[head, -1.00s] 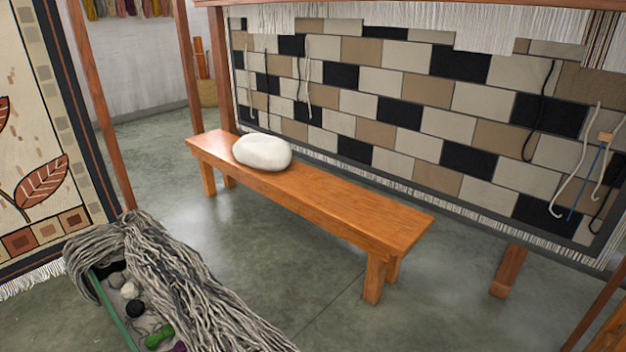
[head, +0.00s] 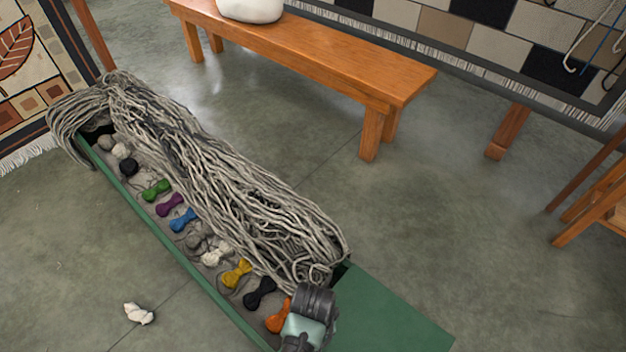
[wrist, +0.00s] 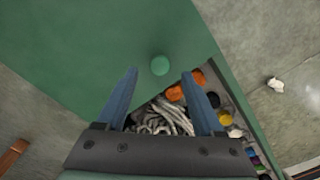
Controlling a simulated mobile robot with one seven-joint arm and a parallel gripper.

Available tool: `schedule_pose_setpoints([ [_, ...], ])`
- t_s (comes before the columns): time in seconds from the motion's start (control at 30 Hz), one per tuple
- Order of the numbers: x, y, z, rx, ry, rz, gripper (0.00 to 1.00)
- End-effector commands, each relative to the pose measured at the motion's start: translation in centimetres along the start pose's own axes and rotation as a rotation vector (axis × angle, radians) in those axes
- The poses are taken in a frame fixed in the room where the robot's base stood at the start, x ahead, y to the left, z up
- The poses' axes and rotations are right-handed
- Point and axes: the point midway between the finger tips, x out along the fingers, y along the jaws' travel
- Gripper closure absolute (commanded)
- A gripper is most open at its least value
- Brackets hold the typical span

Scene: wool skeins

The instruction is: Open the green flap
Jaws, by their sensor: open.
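The green flap (head: 395,308) is a flat panel at the right end of a long green box (head: 190,268) in the head view. In the wrist view the flap (wrist: 110,45) fills the upper left, with a round green knob (wrist: 160,65) near its edge. My gripper (wrist: 160,72) is open and empty, its blue fingertips either side of the knob in that picture; I cannot tell how far above it they are. In the head view my gripper's dark wrist (head: 316,302) covers part of the box and the flap's left edge.
Grey wool strands (head: 225,180) drape along the box's far side. Several small coloured skeins lie in it, an orange one (head: 280,316) nearest my gripper. A white scrap (head: 139,314) lies on the floor. A wooden bench (head: 320,65) stands behind, with clear floor between.

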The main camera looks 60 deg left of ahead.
Motion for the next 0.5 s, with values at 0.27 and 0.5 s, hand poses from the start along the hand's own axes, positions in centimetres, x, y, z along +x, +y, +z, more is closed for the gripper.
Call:
schedule_pose_setpoints([
  [0.27,3.4,0.0,0.0,0.000,0.001,0.000,0.31],
  [0.5,3.5,0.0,0.0,0.001,0.001,0.000,0.31],
])
